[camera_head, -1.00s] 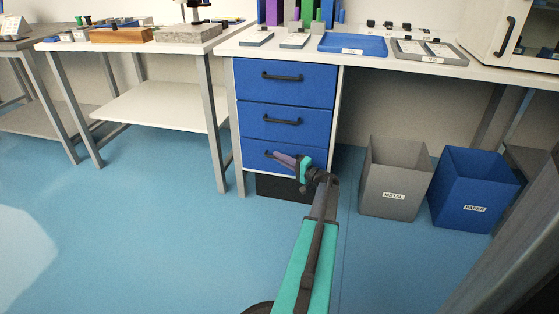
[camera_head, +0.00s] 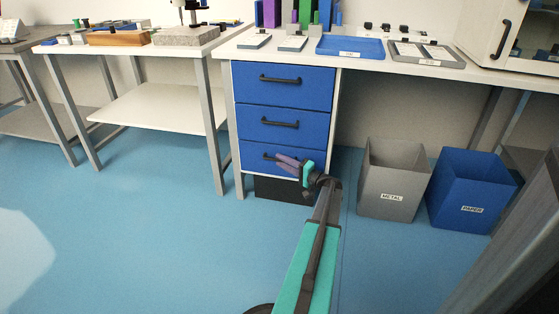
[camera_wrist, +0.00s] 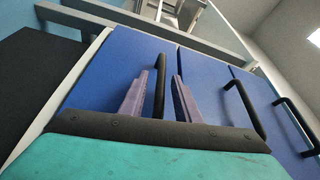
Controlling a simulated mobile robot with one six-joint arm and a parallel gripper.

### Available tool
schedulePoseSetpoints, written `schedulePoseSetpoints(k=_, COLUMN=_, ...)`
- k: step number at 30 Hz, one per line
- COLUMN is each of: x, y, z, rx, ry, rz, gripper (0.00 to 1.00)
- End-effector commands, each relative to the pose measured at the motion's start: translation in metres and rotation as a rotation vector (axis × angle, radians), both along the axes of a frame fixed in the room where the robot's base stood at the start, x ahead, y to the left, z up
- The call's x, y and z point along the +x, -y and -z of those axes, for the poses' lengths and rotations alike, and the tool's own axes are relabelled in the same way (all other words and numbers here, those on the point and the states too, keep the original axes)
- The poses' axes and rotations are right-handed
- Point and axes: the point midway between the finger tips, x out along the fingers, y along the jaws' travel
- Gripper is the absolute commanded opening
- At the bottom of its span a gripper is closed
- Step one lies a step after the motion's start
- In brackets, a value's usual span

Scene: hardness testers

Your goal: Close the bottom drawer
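The bottom drawer (camera_head: 252,164) is the lowest of three blue drawers under the right-hand bench. Its front looks about flush with the drawers above; a small gap is hard to tell. Its dark handle (camera_head: 268,156) is partly hidden by my gripper (camera_head: 279,159), which is at the drawer front. In the wrist view, the purple fingers of my gripper (camera_wrist: 160,92) are spread apart, with the bottom drawer's black handle (camera_wrist: 160,82) seen between them. I cannot tell whether a finger touches the handle or the front.
The middle drawer (camera_head: 250,123) and top drawer (camera_head: 250,83) above look shut. A grey METAL bin (camera_head: 391,205) and a blue PAPER bin (camera_head: 470,215) stand to the right. A bench leg (camera_head: 232,145) is close on the left. The blue floor in front is open.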

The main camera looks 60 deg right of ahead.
Motion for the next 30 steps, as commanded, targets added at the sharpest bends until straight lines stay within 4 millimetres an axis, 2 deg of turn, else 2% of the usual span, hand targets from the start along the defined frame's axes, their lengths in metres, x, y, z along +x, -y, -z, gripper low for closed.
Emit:
schedulePoseSetpoints(k=18, x=-0.096, y=-0.007, z=0.005, rx=0.001, ry=0.000, rz=0.003, gripper=0.29)
schedulePoseSetpoints(k=24, x=-0.112, y=-0.008, z=0.008, rx=0.002, ry=0.001, rz=0.002, gripper=0.29)
schedulePoseSetpoints(k=30, x=-0.115, y=-0.009, z=0.009, rx=0.002, ry=0.001, rz=0.002, gripper=0.29)
